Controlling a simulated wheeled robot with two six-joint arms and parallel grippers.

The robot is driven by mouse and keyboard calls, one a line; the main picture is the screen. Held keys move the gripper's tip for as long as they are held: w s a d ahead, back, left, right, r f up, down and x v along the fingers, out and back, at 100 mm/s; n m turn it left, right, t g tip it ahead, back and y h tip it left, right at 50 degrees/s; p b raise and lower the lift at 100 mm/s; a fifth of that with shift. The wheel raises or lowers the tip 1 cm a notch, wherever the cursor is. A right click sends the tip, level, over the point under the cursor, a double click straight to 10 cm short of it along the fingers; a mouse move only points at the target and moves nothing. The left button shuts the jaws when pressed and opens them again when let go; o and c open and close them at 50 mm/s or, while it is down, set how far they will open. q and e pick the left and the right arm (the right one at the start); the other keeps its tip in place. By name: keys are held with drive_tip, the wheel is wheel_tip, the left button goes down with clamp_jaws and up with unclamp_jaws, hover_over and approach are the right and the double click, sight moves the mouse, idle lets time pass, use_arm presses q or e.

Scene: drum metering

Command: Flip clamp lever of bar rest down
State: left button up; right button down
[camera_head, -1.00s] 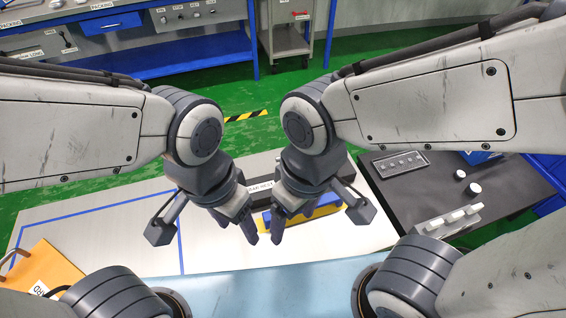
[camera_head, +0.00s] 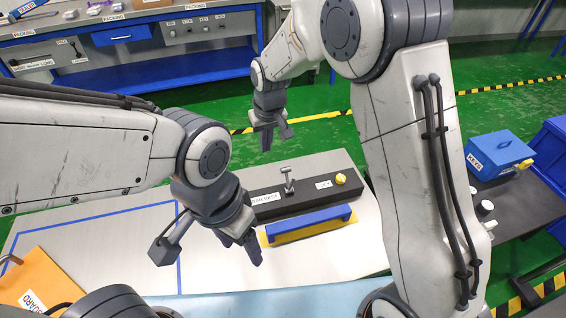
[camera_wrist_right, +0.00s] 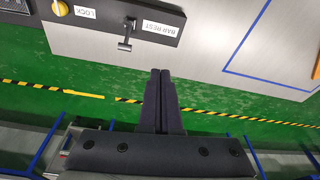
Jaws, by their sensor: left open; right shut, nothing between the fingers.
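The bar rest is a long black block (camera_head: 310,198) on the pale tabletop, with a "BAR REST" label at its left. Its clamp lever (camera_head: 288,182), a grey T-shaped handle, sticks up from the block. In the right wrist view the lever (camera_wrist_right: 127,36) lies above and left of the fingertips, clear of them. My right gripper (camera_head: 266,143) is shut and empty, behind the block beyond the table's far edge. In its wrist view the right fingers (camera_wrist_right: 161,75) are pressed together. My left gripper (camera_head: 240,254) is open and empty, pointing down at the front left of the block.
A yellow knob (camera_head: 341,179) sits by the "LOCK" label on the block's right. A blue bar (camera_head: 308,222) on a yellow base lies just in front, near my left gripper. A blue box (camera_head: 498,153) is on the dark side table. The tabletop's left is mostly clear.

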use_arm(q)
wheel_tip(320, 180, down, 2)
drive_tip(key=shift+b, duration=0.75)
use_arm(e)
drive_tip(key=w+d+f, duration=0.2)
drive_tip(key=w+f, duration=0.4)
drive_tip(key=w+d+f+m+t, duration=0.1)
drive_tip(key=w+d+f, duration=0.2)
drive_tip(key=w+f, duration=0.3)
drive_tip(key=shift+d+f+m, duration=0.25)
drive_tip(key=shift+f+m, duration=0.05)
drive_tip(key=shift+f, duration=0.1)
use_arm(q)
wheel_tip(320, 180, up, 2)
drive_tip(key=shift+r+p, duration=0.1)
drive_tip(key=shift+p, duration=0.95)
use_arm(e)
wheel_tip(320, 180, down, 8)
drive_tip(key=s, duration=0.1)
